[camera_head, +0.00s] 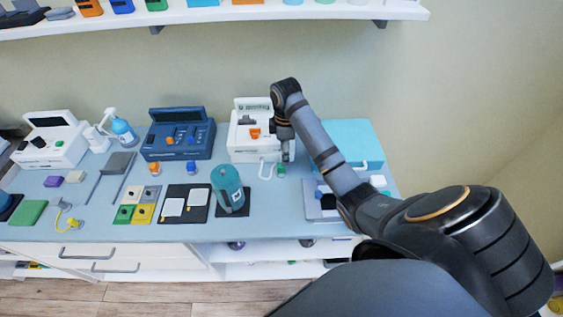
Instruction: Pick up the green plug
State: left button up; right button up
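The green plug (281,171) is small and sits on the blue counter, in front of the white device (248,145). My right arm reaches in from the right, and its gripper (287,157) points down just above the plug, at its back right. The fingers are too small to show whether they are open or shut, or whether they touch the plug. My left gripper is not in view.
A white cable loop (266,169) lies just left of the plug. An orange plug (154,169) and a blue plug (191,167) stand farther left. A teal bottle (228,187) stands in front left. A light blue case (352,140) is to the right.

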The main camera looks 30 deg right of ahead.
aim_at(282, 167)
jog(key=f+b, duration=0.1)
jog(key=f, duration=0.1)
jog(key=w+f+b, duration=0.1)
jog(key=f, duration=0.1)
jog(key=shift+a+f, duration=0.1)
jog(key=shift+f, duration=0.05)
jog(key=shift+f+b, duration=0.25)
jog(key=shift+b, duration=0.25)
jog(key=f+b, duration=0.4)
jog(key=f, duration=0.1)
jog(key=shift+w+b, duration=0.2)
jog(key=shift+b, duration=0.2)
jog(key=shift+r, duration=0.2)
jog(key=shift+s, duration=0.1)
jog(key=c, duration=0.8)
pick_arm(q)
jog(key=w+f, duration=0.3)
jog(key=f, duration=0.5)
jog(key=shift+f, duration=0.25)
pick_arm(e)
jog(key=shift+c, duration=0.8)
